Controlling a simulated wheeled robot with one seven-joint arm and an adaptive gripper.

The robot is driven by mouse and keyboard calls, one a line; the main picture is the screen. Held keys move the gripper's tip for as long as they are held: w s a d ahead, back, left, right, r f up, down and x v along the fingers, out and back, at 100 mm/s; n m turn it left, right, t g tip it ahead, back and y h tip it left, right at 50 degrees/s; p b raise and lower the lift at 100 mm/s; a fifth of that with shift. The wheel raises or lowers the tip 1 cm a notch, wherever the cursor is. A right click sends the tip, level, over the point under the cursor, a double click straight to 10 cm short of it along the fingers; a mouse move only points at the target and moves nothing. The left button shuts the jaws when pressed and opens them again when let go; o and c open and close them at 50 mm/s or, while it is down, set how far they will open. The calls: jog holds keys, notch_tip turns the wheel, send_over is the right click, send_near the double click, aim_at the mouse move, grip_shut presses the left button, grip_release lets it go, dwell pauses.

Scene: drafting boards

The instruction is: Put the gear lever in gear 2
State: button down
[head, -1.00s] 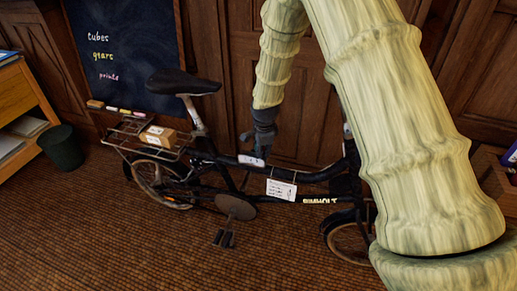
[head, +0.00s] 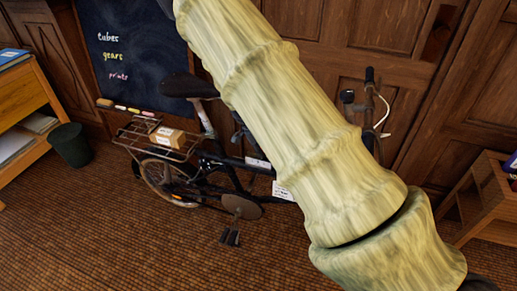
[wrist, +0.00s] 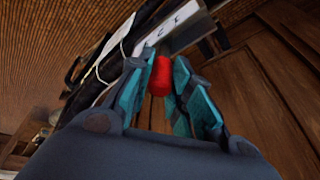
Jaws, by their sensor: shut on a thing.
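The gear lever shows as a red cylindrical knob (wrist: 160,76) in the wrist view. My gripper (wrist: 163,82) has its teal-padded fingers on both sides of the knob and is shut on it. A white gear plate (wrist: 180,22) with dark marks lies just beyond the knob on the dark bicycle frame; the marks are too partial to tell which gear the lever is in. In the head view the plate is a small white strip (head: 257,162) on the bicycle (head: 207,168). My arm hides the lever and most of the gripper there.
A parcel (head: 167,137) sits on the rear rack. A chalkboard (head: 135,50) and wooden panelling stand behind. A dark bin (head: 70,145) and shelf (head: 30,115) are left, a wooden stand (head: 485,200) right. The carpet in front of the bicycle is clear.

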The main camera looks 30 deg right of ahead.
jog(key=c, duration=1.3)
grip_release()
jog(key=shift+s+f, duration=0.1)
jog(key=shift+a+r, duration=0.1)
jog(key=shift+r, duration=0.3)
jog(key=v, duration=1.1)
jog(key=shift+r, duration=0.15)
